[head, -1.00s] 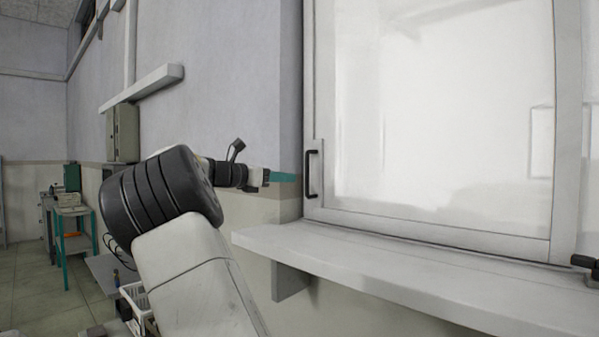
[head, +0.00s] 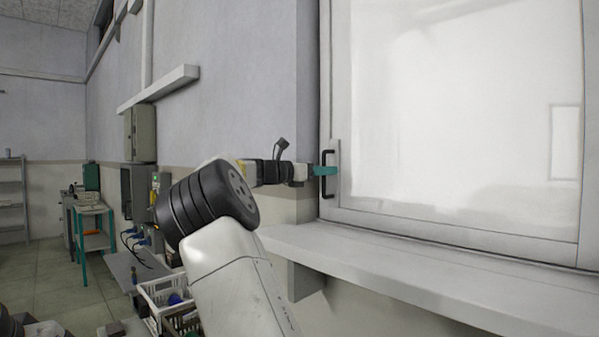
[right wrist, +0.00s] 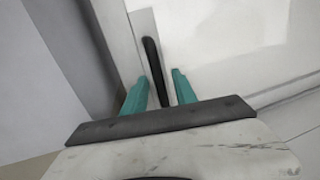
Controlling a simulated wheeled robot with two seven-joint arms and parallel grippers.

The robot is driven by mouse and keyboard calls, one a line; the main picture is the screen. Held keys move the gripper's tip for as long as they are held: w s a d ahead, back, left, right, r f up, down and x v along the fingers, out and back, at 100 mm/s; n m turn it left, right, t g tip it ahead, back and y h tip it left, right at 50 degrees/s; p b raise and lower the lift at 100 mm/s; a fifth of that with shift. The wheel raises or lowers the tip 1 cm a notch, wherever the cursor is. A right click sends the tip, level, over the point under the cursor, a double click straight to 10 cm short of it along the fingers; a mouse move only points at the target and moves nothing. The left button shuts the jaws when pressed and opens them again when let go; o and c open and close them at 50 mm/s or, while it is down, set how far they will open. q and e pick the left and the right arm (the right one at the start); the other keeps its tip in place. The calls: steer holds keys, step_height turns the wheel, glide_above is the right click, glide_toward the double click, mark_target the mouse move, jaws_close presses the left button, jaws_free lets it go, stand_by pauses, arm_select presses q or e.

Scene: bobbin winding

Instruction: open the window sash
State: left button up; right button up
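The window sash (head: 455,228) is a large pale frame with a bright pane, at the right of the head view. Its left edge stands close to the window's left jamb. A black upright bar handle (head: 329,184) sits on its left stile. My right gripper (head: 326,170) has teal fingers and is at the handle. In the right wrist view the handle (right wrist: 151,62) runs between the two open fingers of the gripper (right wrist: 160,86), with a gap visible on each side. My left gripper is not in view.
A pale sill (head: 400,272) juts out below the window. A wall ledge (head: 158,88) and grey boxes (head: 140,133) are on the left wall. A white basket (head: 163,300) and a teal-legged table (head: 92,212) stand lower left. Open floor lies at far left.

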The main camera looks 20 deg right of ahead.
jaws_close()
stand_by(1.3)
